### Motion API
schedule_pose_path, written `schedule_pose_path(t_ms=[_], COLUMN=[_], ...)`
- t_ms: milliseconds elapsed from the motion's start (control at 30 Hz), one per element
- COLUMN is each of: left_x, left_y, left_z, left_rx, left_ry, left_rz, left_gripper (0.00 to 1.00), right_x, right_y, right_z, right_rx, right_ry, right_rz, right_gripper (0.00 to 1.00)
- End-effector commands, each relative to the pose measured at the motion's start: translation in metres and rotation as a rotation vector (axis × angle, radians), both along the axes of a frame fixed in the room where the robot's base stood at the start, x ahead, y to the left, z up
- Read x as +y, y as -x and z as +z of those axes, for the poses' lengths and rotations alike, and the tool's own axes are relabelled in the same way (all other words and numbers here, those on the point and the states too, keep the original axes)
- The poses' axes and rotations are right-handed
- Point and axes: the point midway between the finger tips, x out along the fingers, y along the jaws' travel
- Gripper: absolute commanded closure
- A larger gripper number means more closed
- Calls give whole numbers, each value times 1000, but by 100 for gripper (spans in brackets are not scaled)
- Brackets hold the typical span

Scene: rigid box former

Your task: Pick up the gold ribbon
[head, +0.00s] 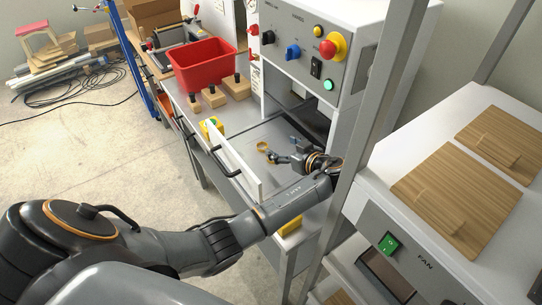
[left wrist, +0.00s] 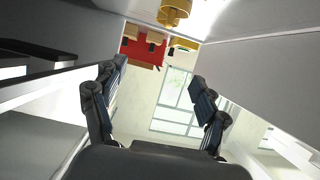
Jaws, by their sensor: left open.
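The gold ribbon (head: 262,146) looks like a small gold ring or roll on the grey work surface of the machine. In the left wrist view a gold, round thing (left wrist: 175,12), likely the ribbon, is cut off by the top edge. My left gripper (head: 281,151) is open and empty, close to the right of the ribbon and apart from it. Its two fingers (left wrist: 157,72) stand wide apart in the left wrist view with nothing between them. My right gripper is not in view.
A white guard panel (head: 235,163) runs along the near side of the work surface. The control box (head: 312,50) overhangs the back. A red bin (head: 203,64) and wooden blocks (head: 214,97) stand beyond the ribbon. A grey post (head: 372,115) stands right of my left arm.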

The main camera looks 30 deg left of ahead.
Motion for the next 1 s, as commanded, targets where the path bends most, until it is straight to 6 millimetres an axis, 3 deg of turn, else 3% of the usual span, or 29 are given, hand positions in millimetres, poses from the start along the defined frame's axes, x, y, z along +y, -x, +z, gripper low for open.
schedule_pose_path(t_ms=[100, 367, 767, 1000], left_x=[0, 0, 32, 60], left_y=[0, 0, -10, -20], left_z=[-21, -45, -55, -72], left_rx=[0, 0, 2, 2], left_ry=[0, 0, -4, -2], left_rz=[0, 0, 1, 0], left_gripper=[26, 26, 26, 26], right_x=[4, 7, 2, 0], right_y=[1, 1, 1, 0], right_z=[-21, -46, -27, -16], right_rx=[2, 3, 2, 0], right_ry=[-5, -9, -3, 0], right_rz=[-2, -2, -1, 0], right_gripper=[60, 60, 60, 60])
